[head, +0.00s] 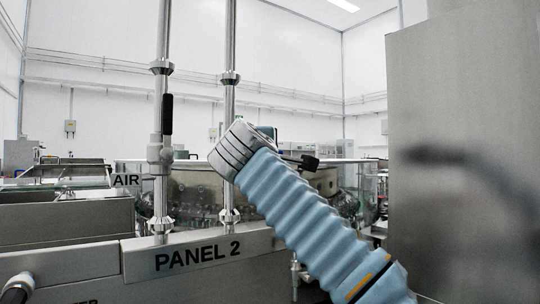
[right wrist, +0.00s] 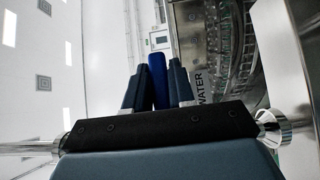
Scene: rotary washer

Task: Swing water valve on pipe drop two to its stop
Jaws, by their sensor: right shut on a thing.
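In the head view my right arm comes in from the lower right in a ribbed blue sleeve. Its grey wrist (head: 238,150) covers part of the right-hand upright pipe (head: 230,50), and the fingers are hidden behind it. In the right wrist view my right gripper (right wrist: 158,88) is shut on a blue valve handle (right wrist: 157,72), one dark finger on each side. The word WATER (right wrist: 199,88) shows beside the right finger. The valve body is hidden. A PANEL 2 sign (head: 198,255) is below the pipes. My left gripper is not in view.
The left upright pipe (head: 162,190), beside an AIR label, has a valve with an upright black handle (head: 167,114). A black lever-like part (head: 300,162) shows right of my wrist. A large steel cabinet (head: 465,150) fills the right side. Glass-sided machinery stands behind.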

